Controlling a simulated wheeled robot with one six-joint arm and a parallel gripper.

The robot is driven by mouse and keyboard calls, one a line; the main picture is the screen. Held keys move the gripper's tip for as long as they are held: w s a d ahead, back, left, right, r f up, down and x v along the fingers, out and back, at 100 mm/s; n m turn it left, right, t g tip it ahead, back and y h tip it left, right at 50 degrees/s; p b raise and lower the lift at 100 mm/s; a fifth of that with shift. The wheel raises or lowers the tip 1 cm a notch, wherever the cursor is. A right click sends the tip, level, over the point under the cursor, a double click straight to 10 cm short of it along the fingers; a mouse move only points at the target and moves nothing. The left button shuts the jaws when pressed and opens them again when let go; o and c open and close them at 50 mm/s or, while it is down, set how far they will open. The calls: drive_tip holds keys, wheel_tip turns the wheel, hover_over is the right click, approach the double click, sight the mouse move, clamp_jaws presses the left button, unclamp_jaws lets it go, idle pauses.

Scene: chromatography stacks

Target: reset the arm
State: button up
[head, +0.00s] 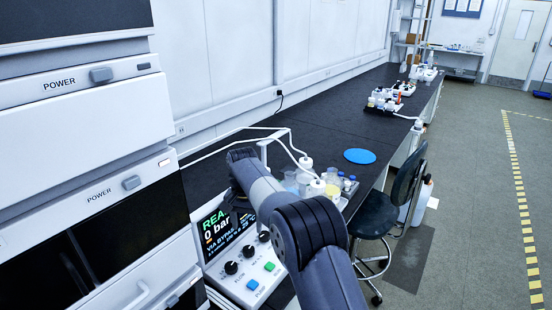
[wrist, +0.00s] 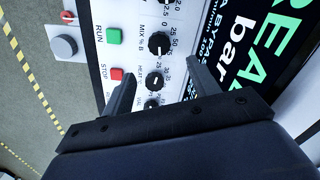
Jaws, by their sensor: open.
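My gripper (wrist: 161,68) is open and empty, its two dark fingers apart in the wrist view. It faces the control panel (wrist: 85,20) of the instrument, with black knobs (wrist: 160,43) showing between and beyond the fingers. A lit display (wrist: 255,50) lies to the right of the fingers. A green RUN button (wrist: 114,36) and a red STOP button (wrist: 116,73) are at the left. In the head view my arm bends over this panel and hides part of the display (head: 214,224). I cannot tell the exact gap between fingertips and panel.
Tall white instruments (head: 90,115) stand at the left. Bottles and a yellow-filled beaker (head: 332,192) sit just behind my arm, with white tubes (head: 240,132) above. A blue disc (head: 359,156) lies on the black bench (head: 300,125).

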sight(249, 249)
wheel_tip(249, 249, down, 10)
drive_tip(key=shift+r, duration=0.2)
idle(0.5)
